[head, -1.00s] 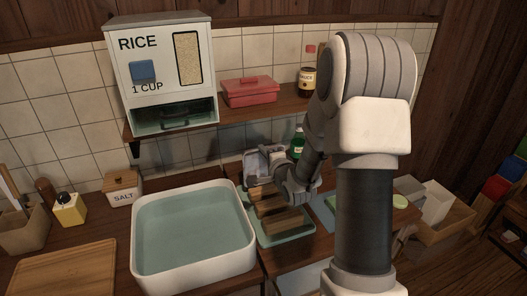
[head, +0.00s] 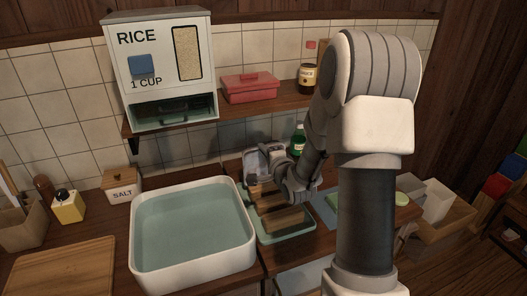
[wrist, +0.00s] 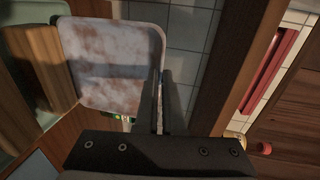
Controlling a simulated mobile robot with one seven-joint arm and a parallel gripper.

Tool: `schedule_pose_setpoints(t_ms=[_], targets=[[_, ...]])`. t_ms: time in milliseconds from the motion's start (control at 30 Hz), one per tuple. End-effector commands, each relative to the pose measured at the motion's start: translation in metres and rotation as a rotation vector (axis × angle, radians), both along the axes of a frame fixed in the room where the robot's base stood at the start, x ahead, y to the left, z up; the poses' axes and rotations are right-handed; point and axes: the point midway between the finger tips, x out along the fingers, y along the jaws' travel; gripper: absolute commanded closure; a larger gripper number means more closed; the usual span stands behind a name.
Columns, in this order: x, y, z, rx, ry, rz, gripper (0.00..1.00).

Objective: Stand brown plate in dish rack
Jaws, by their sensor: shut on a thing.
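My gripper (wrist: 161,85) is shut on the edge of a rounded square plate. The plate (wrist: 108,60) looks pale grey with brownish patches and hangs left of the fingers in the wrist view. In the head view the plate (head: 256,160) is behind the dish rack, near the wall, partly covered by my gripper (head: 270,160). The dish rack (head: 283,219) has brown wooden bars on a green tray, right of the basin. Its bars (wrist: 30,70) also show at the left of the wrist view. Whether the plate touches the rack cannot be told.
A white basin of water (head: 190,280) stands left of the rack. A shelf above carries a rice dispenser (head: 160,65), a red box (head: 250,90) and a jar (head: 307,78). A green bottle (head: 299,138) stands close right of my gripper. A salt box (head: 122,185) is at left.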

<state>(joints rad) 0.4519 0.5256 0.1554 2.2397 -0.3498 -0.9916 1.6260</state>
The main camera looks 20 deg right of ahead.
Motion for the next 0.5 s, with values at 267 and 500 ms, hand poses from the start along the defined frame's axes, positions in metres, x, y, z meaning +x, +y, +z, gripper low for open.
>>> schedule_pose_setpoints(t_ms=[267, 500], targets=[[0.0003, -0.0004, -0.0061, 0.0, -0.002, 0.0, 1.0], [0.0003, -0.0005, -0.0084, -0.001, -0.003, 0.0, 1.0]])
